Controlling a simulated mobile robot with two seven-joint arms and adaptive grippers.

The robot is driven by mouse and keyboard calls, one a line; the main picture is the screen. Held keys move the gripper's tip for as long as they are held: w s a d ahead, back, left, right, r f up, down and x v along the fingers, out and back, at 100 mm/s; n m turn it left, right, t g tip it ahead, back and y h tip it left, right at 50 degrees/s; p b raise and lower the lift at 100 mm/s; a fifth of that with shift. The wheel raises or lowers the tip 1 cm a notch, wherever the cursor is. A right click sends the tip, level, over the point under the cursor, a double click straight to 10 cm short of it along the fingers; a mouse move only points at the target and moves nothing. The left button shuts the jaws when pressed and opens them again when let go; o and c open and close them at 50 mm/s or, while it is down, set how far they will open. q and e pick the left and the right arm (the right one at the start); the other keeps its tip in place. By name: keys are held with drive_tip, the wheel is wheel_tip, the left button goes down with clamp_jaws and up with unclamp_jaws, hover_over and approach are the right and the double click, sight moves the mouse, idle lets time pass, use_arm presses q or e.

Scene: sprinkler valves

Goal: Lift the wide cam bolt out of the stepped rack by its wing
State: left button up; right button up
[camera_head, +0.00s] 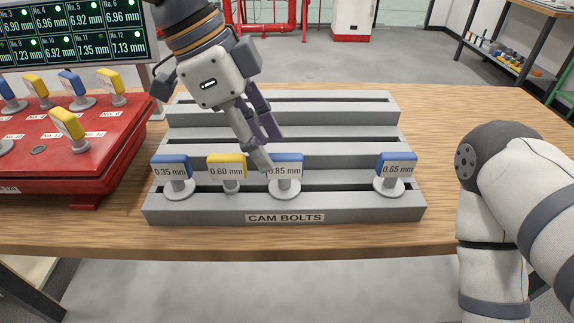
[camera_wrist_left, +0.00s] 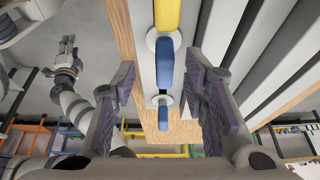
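The blue-winged cam bolt labelled 0.85 mm (camera_head: 285,180), the largest number on these bolts, stands upright in the front step of the grey stepped rack (camera_head: 170,214). My left gripper (camera_head: 268,150) is just above it, with a fingertip partly overlapping its label. In the left wrist view its blue wing (camera_wrist_left: 165,65) shows between my two spread left fingers, with a gap on both sides. The left gripper is open and empty. My right gripper (camera_wrist_left: 68,45) shows small in the left wrist view, its fingers apart; in the head view only the right arm shows.
Blue 0.35 mm (camera_head: 174,172) and yellow 0.60 mm (camera_head: 228,168) bolts stand left on the same step, the blue 0.65 mm bolt (camera_head: 395,175) right. A red valve panel (camera_head: 80,160) with bolts is at left. The wooden table (camera_head: 435,150) is clear right of the rack.

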sight(283, 155)
use_arm(q)
drive_tip(key=x, duration=0.6)
drive_tip(key=shift+w+d, duration=0.3)
clamp_jaws()
use_arm(e)
drive_tip(key=shift+d+f, duration=0.1)
use_arm(q)
drive_tip(key=shift+r, duration=0.1)
wheel_tip(283, 155, up, 2)
drive_tip(key=shift+w+r, duration=0.1)
drive_tip(key=shift+r, duration=0.15)
drive_tip(key=s+a+r+p, duration=0.2)
drive_tip(key=s+a+r, duration=0.3)
drive_tip(key=s+r, duration=0.5)
drive_tip(key=s, duration=0.3)
drive_tip(key=shift+s, duration=0.15)
use_arm(e)
drive_tip(key=w+r+t, duration=0.1)
drive_tip(key=w+r, duration=0.1)
drive_tip(key=shift+w+r, duration=0.25)
drive_tip(key=shift+w, duration=0.1)
use_arm(q)
drive_tip(key=c, duration=0.8)
unclamp_jaws()
drive_tip(key=shift+r, duration=0.1)
drive_tip(key=shift+c, duration=0.2)
clamp_jaws()
